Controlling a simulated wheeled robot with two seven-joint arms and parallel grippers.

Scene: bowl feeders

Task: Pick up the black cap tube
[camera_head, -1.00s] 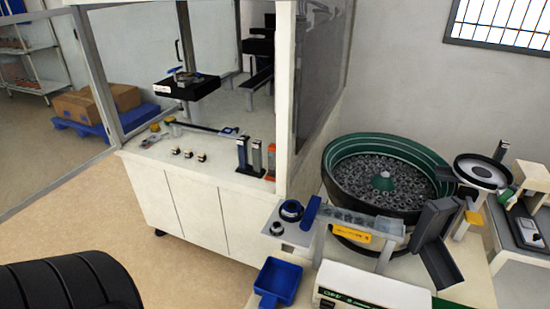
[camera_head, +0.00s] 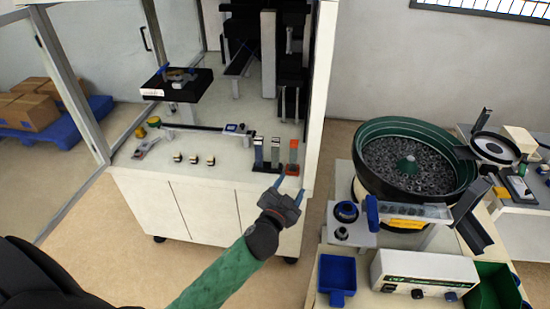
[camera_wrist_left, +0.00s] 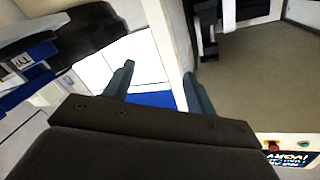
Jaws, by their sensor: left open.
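Two upright grey tubes with dark bases, (camera_head: 258,152) and (camera_head: 275,152), stand near the right end of the white cabinet top (camera_head: 225,171). Which one is the black cap tube I cannot tell; the caps are too small to make out. My left gripper (camera_head: 290,187) is open and empty, in front of and below the tubes by the cabinet's front edge. Its two spread fingers show in the left wrist view (camera_wrist_left: 159,72) with nothing between them; no tube is recognisable there. My right gripper is out of view.
Three small pieces (camera_head: 193,159) lie left of the tubes. A white post (camera_head: 321,95) rises close to their right. The green bowl feeder (camera_head: 372,130), a blue tray (camera_head: 337,274) and a control box (camera_head: 425,270) stand right of the cabinet.

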